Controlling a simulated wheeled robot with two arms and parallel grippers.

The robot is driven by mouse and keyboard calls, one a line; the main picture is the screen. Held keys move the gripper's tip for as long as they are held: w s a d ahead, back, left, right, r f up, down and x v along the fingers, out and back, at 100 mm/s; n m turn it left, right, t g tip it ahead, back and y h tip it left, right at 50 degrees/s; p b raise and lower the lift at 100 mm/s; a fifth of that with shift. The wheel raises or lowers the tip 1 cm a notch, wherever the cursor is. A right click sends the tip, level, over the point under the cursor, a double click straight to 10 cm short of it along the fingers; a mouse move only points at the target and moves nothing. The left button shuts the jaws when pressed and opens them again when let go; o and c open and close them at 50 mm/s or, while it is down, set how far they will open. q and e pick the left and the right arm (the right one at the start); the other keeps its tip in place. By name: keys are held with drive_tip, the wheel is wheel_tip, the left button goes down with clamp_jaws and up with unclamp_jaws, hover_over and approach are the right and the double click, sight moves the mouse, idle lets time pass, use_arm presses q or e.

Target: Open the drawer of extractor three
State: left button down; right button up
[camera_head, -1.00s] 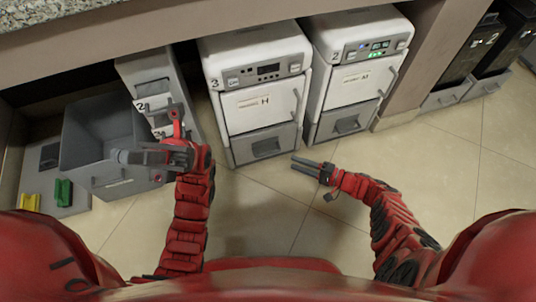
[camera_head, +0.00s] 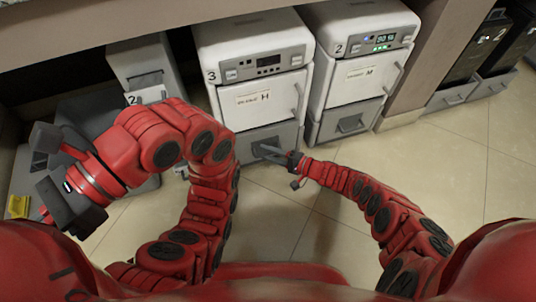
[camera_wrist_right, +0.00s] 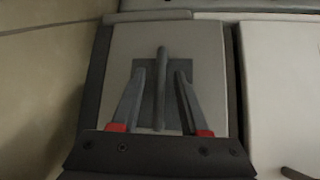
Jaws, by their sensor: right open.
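Extractor three (camera_head: 222,95) is the white machine marked 3 at the middle of the head view. Its grey drawer (camera_head: 285,131) is at the bottom and looks shut. My right gripper (camera_head: 262,149) is open in front of the drawer. In the right wrist view, the drawer's bar handle (camera_wrist_right: 160,105) stands between the two spread fingers of the right gripper (camera_wrist_right: 160,76). A gap shows on each side of the handle. My left gripper (camera_head: 58,178) is at the far left of the head view, turned away, and its fingers are not clear.
Extractor two (camera_head: 342,95) stands close on the right, with its own grey drawer (camera_head: 330,127). Dark machines (camera_head: 470,70) are farther right. A yellow piece (camera_head: 17,206) lies at the left. The tiled floor (camera_head: 440,170) at right is clear.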

drive_tip(key=shift+c, duration=0.3)
clamp_jaws()
idle(1.3)
